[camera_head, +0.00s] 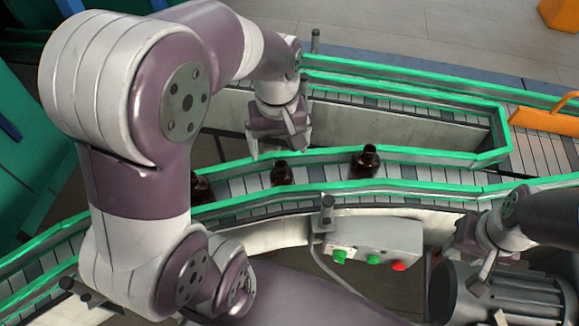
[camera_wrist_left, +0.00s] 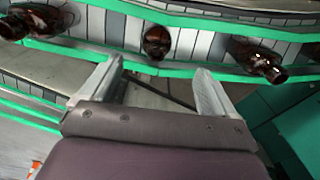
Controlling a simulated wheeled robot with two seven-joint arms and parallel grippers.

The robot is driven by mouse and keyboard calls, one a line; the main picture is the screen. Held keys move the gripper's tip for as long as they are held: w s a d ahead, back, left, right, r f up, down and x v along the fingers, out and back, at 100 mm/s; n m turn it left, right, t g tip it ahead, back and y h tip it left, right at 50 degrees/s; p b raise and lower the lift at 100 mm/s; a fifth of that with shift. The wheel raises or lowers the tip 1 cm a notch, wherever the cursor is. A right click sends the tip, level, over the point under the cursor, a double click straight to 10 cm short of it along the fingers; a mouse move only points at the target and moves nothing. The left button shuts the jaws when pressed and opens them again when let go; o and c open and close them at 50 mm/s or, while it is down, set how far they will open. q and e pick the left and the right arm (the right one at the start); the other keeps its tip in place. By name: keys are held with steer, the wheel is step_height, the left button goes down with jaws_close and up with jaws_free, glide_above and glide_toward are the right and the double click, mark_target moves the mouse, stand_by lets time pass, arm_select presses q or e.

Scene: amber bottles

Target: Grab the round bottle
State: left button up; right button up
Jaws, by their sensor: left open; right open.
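Three dark amber bottles stand on the conveyor in the head view: a left one (camera_head: 201,188) partly hidden by my arm, a middle one (camera_head: 281,174) and a right one (camera_head: 364,163). Their body shapes are hard to tell apart. In the left wrist view, one bottle (camera_wrist_left: 157,42) lies ahead of the gap between the fingers, with others at the left (camera_wrist_left: 18,24) and right (camera_wrist_left: 258,60). My left gripper (camera_head: 279,150) is open and empty, just behind the middle bottle; its fingers also show in the wrist view (camera_wrist_left: 160,85). My right gripper (camera_head: 474,254) is open, away from the bottles.
The conveyor has green side rails (camera_head: 420,189) in front of and behind the bottles. A control box (camera_head: 375,243) with green and red buttons is mounted in front. An orange handle (camera_head: 545,118) stands at the right. The belt right of the bottles is clear.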

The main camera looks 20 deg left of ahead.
mark_target(282, 172)
arm_select(q)
steer(key=f, duration=0.3)
steer(key=f+p, duration=0.1)
steer(key=f, duration=0.3)
steer(key=f+p, duration=0.1)
steer(key=f, duration=0.2)
steer(key=shift+w+f, duration=0.15)
steer(key=shift+w, duration=0.1)
steer(key=shift+f, duration=0.25)
steer(key=shift+w, duration=0.15)
steer(key=c, duration=1.2)
